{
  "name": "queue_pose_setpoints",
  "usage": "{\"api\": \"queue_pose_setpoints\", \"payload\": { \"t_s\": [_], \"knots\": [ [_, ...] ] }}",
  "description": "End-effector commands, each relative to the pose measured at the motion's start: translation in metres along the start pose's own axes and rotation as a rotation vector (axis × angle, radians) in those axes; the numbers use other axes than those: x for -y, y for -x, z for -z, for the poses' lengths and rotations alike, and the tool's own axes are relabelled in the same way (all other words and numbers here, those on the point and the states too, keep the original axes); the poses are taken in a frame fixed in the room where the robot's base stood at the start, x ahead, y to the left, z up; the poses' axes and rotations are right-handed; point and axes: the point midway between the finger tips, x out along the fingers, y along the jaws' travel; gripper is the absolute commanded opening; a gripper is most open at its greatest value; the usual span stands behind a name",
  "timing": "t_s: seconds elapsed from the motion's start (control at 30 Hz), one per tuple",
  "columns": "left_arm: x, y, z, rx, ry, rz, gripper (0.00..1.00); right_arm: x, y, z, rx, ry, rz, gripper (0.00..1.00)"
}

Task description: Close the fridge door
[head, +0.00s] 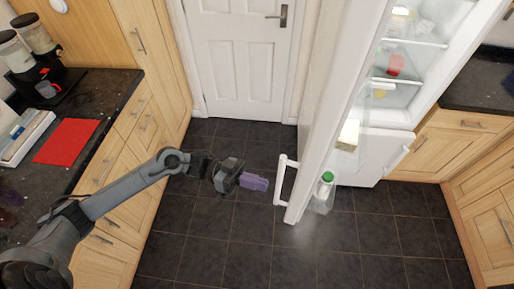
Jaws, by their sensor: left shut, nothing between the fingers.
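The white fridge (405,98) stands at the right with its door (325,130) swung wide open toward me, so its lit shelves and the items on them show. The door has a white handle (280,180) on its left side near the bottom. A bottle with a green cap (325,188) shows at the door's lower inner side. My left gripper (262,184) is shut and empty, with its purple fingertips pointing right, just left of the handle. I cannot tell whether they touch it. My right gripper is not in view.
A closed white room door (240,60) stands at the back. A granite counter (85,90) on the left holds dispensers (35,50) and a red mat (68,141). Wooden cabinets (485,220) stand at the right. The dark tiled floor (250,255) is clear.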

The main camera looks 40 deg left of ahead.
Motion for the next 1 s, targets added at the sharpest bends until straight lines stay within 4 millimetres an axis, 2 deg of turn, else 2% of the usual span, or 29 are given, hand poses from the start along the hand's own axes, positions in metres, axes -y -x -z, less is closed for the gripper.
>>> {"api": "queue_pose_setpoints", "payload": {
  "t_s": [0.03, 0.3, 0.57, 0.77, 1.0],
  "knots": [
    [0.01, 0.008, 0.005, 0.015, -0.025, -0.006, 0.0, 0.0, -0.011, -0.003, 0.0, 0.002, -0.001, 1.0],
    [0.042, 0.04, 0.047, 0.088, -0.142, 0.004, 0.0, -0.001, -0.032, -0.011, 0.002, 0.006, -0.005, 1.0],
    [0.059, 0.061, 0.083, 0.135, -0.227, 0.026, 0.0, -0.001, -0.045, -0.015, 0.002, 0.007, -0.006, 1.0],
    [0.06, 0.049, 0.089, 0.138, -0.236, 0.028, 0.0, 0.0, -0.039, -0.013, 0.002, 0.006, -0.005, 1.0],
    [0.061, 0.008, 0.086, 0.136, -0.237, 0.026, 0.0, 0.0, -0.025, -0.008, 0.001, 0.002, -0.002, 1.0]
  ]
}}
